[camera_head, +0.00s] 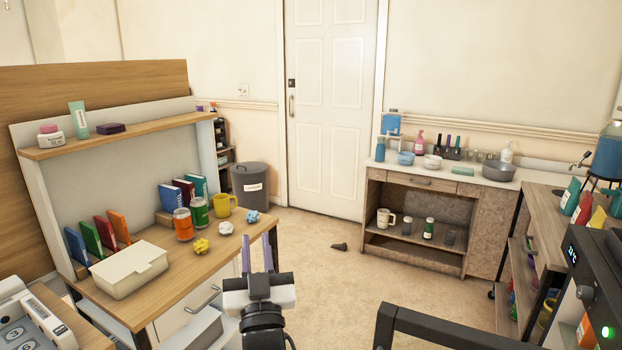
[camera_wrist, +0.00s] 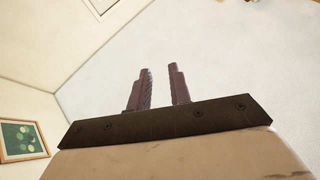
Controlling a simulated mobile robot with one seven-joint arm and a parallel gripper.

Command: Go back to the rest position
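My gripper (camera_head: 258,254) shows at the bottom middle of the head view, in front of the desk's right edge. Its two purple-brown fingers point up and stand apart with nothing between them. In the wrist view the fingers (camera_wrist: 161,86) are also apart and empty, with pale wall and ceiling behind them. My gripper touches nothing that I can see.
The desk (camera_head: 165,282) at left holds books, jars, a yellow mug (camera_head: 226,204), crumpled papers and a white box (camera_head: 130,269). A grey bin (camera_head: 251,187) stands behind it. A counter (camera_head: 442,177) with bottles is at right.

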